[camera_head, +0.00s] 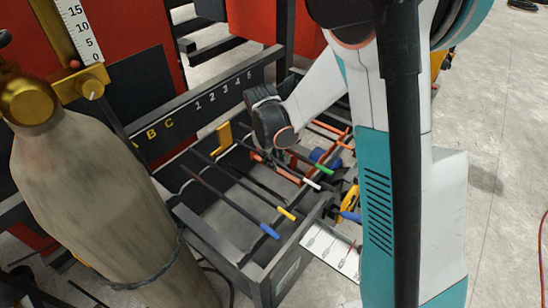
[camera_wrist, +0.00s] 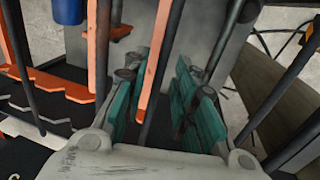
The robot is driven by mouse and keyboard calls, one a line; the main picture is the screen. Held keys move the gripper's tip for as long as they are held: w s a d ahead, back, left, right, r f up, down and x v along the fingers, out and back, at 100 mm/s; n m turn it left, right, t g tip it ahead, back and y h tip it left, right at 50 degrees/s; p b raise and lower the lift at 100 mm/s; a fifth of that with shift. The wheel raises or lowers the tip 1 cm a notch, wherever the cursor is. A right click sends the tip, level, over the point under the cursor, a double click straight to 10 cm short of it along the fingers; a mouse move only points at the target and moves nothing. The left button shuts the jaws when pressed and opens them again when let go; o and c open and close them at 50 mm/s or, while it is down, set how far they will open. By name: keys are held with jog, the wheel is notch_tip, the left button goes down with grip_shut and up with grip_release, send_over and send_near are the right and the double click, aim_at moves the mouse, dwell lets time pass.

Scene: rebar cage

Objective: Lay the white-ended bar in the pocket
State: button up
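The white-ended bar (camera_head: 311,184) lies in the rack among other coloured-end bars. Its white tip points to the lower right in the head view, and its far part is hidden near my gripper. My gripper (camera_head: 278,155) is over the rack, its fingertips mostly hidden there. In the wrist view my gripper (camera_wrist: 157,105) has its teal-padded fingers apart. A dark bar (camera_wrist: 165,65) with an orange strip along it runs through the gap between the fingers. I cannot tell its depth or whether it is the white-ended one. I cannot single out the pocket.
Bars with blue (camera_head: 270,232), yellow (camera_head: 287,213) and green (camera_head: 325,169) ends lie beside the white-ended one. An orange notched strip (camera_wrist: 60,94) is at the wrist view's left. A tan gas cylinder (camera_head: 90,200) stands close left. A lettered and numbered rail (camera_head: 200,108) runs behind.

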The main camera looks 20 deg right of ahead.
dwell(0.3)
notch_tip(320, 180, up, 12)
jog(key=s+a, duration=0.1)
jog(key=a, duration=0.1)
jog(key=shift+s, duration=0.15)
jog(key=shift+f, duration=0.1)
dwell(0.4)
jog(key=s+d+r+m+t+y+b, duration=0.1)
jog(key=s+m+t+b, duration=0.4)
jog(key=s, duration=1.6)
jog(key=shift+s+d+r+m+t+y+b, duration=0.25)
jog(key=shift+d+r+m+t+y+b, duration=0.25)
jog(key=shift+m, duration=0.4)
